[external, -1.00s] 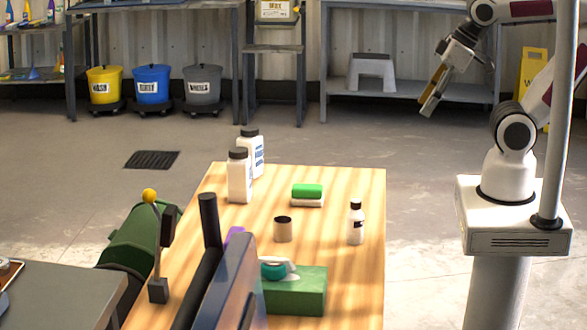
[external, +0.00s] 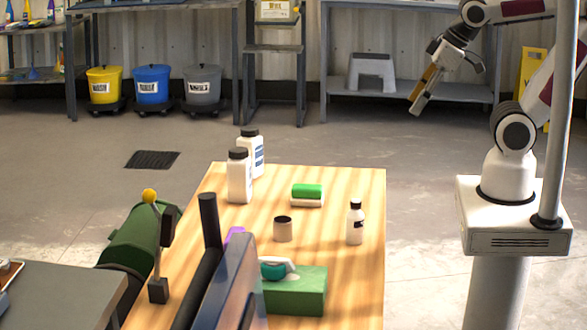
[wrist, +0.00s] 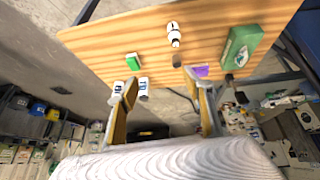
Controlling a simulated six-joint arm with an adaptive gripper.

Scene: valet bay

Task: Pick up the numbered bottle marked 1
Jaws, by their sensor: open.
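A small white bottle (external: 355,224) with a dark cap and a dark mark stands upright near the table's right edge. It also shows near the top of the wrist view (wrist: 174,36); I cannot read its number for certain. Two larger white bottles with dark caps, a front one (external: 239,178) and a rear one (external: 256,155), stand at the table's far left corner. Their labels are too small to read. My gripper (external: 420,98) is raised beyond the table's far right side, well apart from every bottle. In the wrist view its fingers (wrist: 163,88) are spread and empty.
The wooden table (external: 330,228) also holds a green-and-white sponge-like block (external: 307,194), a small cylindrical tin (external: 283,229), a purple item (external: 235,234) and a green box (external: 300,292). A vertical pole (external: 556,120) stands beside my base. The table's right strip is mostly clear.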

